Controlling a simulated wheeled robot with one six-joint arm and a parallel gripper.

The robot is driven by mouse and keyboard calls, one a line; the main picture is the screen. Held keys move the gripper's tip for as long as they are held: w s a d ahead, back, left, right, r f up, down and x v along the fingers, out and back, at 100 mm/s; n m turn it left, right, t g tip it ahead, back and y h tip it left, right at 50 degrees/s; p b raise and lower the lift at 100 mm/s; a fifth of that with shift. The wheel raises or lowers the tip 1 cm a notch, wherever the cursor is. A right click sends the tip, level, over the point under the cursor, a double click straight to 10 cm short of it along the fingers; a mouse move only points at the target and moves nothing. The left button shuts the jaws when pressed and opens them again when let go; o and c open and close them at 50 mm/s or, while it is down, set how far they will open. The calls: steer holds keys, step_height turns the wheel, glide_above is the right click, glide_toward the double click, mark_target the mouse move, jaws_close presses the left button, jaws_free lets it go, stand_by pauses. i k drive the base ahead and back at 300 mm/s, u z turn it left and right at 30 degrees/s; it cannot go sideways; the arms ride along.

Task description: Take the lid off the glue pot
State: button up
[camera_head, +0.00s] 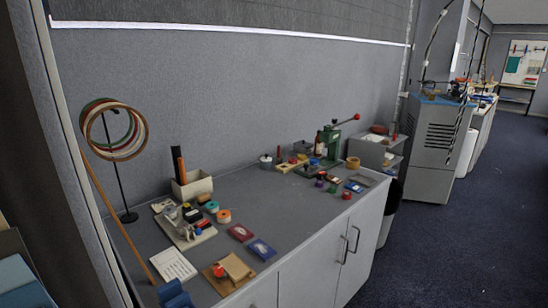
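Two small lidded pots stand toward the back of the long grey table (290,218), and I cannot tell for sure which is the glue pot. One is a light metal-grey pot (265,163) with a dark knob on top. The other is a darker grey pot (303,148) further right, partly behind other items. Both look covered, though they are small in the picture. My gripper is not in view.
A green press (329,141) with a red-knobbed lever stands right of the pots. Bottles, tape rolls and small coloured items crowd around it. A hoop stand (115,150) and box (193,185) are at left. The table's middle is fairly clear.

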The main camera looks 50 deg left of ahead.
mark_target(265, 159)
steer(key=u, duration=0.1)
steer(key=i, duration=1.7)
steer(key=u, duration=0.9)
steer(key=i, duration=1.05)
steer(key=u, duration=1.6)
steer(key=i, duration=0.65)
steer(key=u, duration=0.5)
